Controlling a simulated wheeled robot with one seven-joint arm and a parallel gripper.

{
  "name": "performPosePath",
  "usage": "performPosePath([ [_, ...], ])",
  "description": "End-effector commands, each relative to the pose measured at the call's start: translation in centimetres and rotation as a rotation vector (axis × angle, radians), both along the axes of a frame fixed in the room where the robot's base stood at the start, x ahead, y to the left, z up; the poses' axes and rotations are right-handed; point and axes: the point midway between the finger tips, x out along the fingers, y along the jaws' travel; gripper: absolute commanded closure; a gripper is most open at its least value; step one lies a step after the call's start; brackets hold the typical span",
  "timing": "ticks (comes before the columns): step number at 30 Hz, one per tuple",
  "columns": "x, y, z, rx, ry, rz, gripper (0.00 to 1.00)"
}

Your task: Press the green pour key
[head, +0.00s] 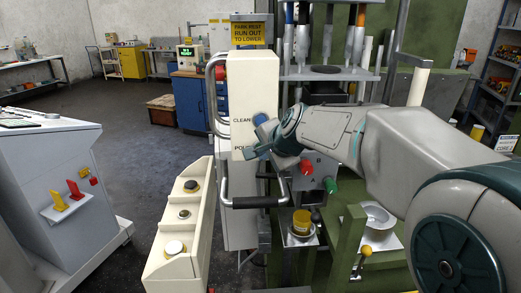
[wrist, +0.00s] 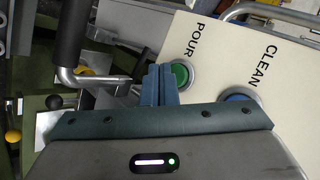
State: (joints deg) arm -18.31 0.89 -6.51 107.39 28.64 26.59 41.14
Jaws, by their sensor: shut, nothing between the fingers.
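The green pour key (wrist: 181,75) is a round button in a metal ring on a cream panel (head: 250,75), beside the word POUR. In the head view it is hidden behind my gripper (head: 254,152). The blue button (head: 259,118) by the word CLEAN sits above; in the wrist view it (wrist: 240,97) is partly covered by the gripper body. My gripper (wrist: 158,68) is shut and empty. Its fingertips appear just left of the green key in the wrist view, overlapping its edge. I cannot tell whether they touch it.
A dark-gripped handle (head: 255,202) juts out below the panel. A red knob (head: 307,167) and a green knob (head: 329,186) are to the right. A yellow container (head: 301,221) stands lower down. A cream pedestal with several buttons (head: 183,225) stands at the left.

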Motion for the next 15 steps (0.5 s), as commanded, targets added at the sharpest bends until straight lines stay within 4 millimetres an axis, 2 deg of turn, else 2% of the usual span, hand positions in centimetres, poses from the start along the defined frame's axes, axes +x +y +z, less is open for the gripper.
performPosePath([
  [15, 0.85, 0.06, -0.02, 0.000, 0.000, 0.000, 1.00],
])
